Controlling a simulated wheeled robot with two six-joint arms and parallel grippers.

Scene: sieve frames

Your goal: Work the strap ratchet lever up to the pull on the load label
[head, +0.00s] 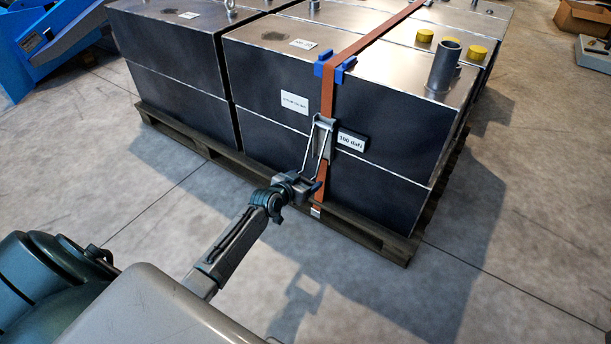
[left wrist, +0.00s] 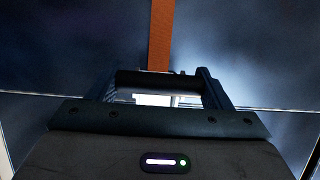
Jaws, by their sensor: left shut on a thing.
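An orange strap (head: 329,95) runs over the dark metal load and down its front face. The ratchet (head: 323,133) sits on the strap, with its lever (head: 308,160) hanging down and out from the load. A load label (head: 295,103) is left of the strap; its small text is unreadable. My left gripper (head: 303,186) is shut on the lever's lower end. My right gripper is out of view.
The load stands on a wooden pallet (head: 385,238). Blue edge protectors (head: 322,68) sit under the strap at the top edge. A metal pipe (head: 443,68) and yellow caps (head: 475,53) stand on top. Grey floor (head: 130,180) is clear around the pallet.

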